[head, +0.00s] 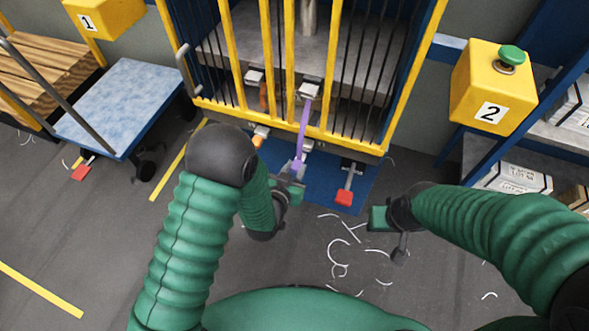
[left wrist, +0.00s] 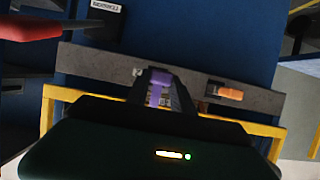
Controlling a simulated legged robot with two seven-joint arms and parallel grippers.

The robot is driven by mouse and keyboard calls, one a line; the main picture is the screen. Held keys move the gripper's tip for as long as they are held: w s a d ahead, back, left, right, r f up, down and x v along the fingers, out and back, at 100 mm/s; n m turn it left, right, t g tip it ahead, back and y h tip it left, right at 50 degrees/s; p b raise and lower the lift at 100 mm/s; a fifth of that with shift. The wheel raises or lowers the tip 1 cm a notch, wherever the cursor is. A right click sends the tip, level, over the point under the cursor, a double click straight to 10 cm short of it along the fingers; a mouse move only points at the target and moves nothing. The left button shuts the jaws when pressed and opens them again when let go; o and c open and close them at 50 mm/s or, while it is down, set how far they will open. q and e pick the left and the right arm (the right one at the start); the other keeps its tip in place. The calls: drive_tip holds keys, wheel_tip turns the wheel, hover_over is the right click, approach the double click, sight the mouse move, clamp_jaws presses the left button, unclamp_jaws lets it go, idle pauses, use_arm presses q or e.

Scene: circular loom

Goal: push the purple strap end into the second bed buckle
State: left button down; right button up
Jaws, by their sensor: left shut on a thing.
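The purple strap (head: 304,122) hangs from a pale upper buckle (head: 308,91) inside the yellow-barred cage and runs down over the lower front bar. My left gripper (head: 293,184) is shut on its lower end, low in front of the cage. In the left wrist view the purple strap (left wrist: 158,89) shows between the jaws, close to a dark rail (left wrist: 105,65). A pale piece (head: 307,145) beside the strap may be the second bed buckle; its slot cannot be made out. My right gripper (head: 378,217) is off to the right, apart from the strap; its jaw opening is unclear.
An orange strap (head: 263,97) hangs left of the purple one; its end (left wrist: 226,93) shows at the rail. A red pedal (head: 344,198) stands on the blue mat (head: 325,172). Yellow box 2 (head: 492,88) is at right, a blue cart (head: 122,96) at left. White scraps litter the floor.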

sight(302, 155)
use_arm(q)
drive_tip(key=shift+w, duration=0.15)
drive_tip(key=shift+w+d, duration=0.3)
drive_tip(key=shift+w, duration=0.45)
drive_tip(key=shift+w, duration=0.1)
drive_tip(key=shift+w+d, duration=0.2)
drive_tip(key=shift+w, duration=0.3)
drive_tip(key=shift+w+d, duration=0.15)
drive_tip(key=shift+w, duration=0.35)
drive_tip(key=c, duration=1)
unclamp_jaws()
